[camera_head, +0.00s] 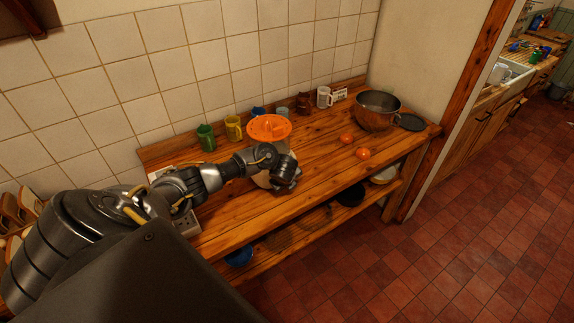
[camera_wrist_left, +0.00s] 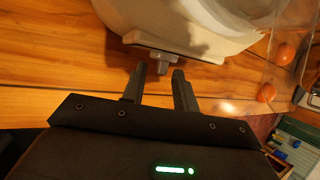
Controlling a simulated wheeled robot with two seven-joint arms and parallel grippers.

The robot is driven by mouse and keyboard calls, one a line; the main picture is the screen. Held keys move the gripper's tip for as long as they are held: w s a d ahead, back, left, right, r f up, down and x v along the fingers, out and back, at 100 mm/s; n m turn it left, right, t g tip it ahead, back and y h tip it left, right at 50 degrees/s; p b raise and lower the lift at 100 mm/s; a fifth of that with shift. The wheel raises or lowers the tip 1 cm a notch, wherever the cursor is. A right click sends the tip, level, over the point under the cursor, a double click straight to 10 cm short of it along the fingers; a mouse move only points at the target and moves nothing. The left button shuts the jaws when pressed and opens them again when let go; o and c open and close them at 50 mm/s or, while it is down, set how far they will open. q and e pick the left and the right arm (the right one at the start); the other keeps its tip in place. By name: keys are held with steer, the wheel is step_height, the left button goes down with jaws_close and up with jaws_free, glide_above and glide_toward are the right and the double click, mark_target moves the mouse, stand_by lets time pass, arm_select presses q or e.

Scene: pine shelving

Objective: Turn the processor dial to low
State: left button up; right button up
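The food processor has an orange lid (camera_head: 269,128) and stands on the wooden worktop in the head view, its base partly hidden behind my left gripper. In the left wrist view its white base (camera_wrist_left: 185,20) fills the top, with a clear bowl at the right. A small grey dial (camera_wrist_left: 164,68) sticks out from the base. My left gripper (camera_wrist_left: 159,74) is open, with its two fingertips apart on either side of the dial's end; I cannot tell whether they touch it. In the head view my left gripper (camera_head: 285,174) is at the processor's front. My right gripper is not in view.
A green mug (camera_head: 206,138), a yellow mug (camera_head: 233,128) and a white mug (camera_head: 325,97) line the tiled wall. The worktop (camera_head: 320,165) is clear between the processor and tomatoes.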

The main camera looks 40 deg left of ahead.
arm_select(q)
steer(key=shift+s+d+r, duration=0.15)
steer(key=shift+r, duration=0.35)
steer(key=v, duration=0.9)
steer(key=shift+s+r, duration=0.2)
steer(key=shift+r, duration=0.1)
stand_by(0.4)
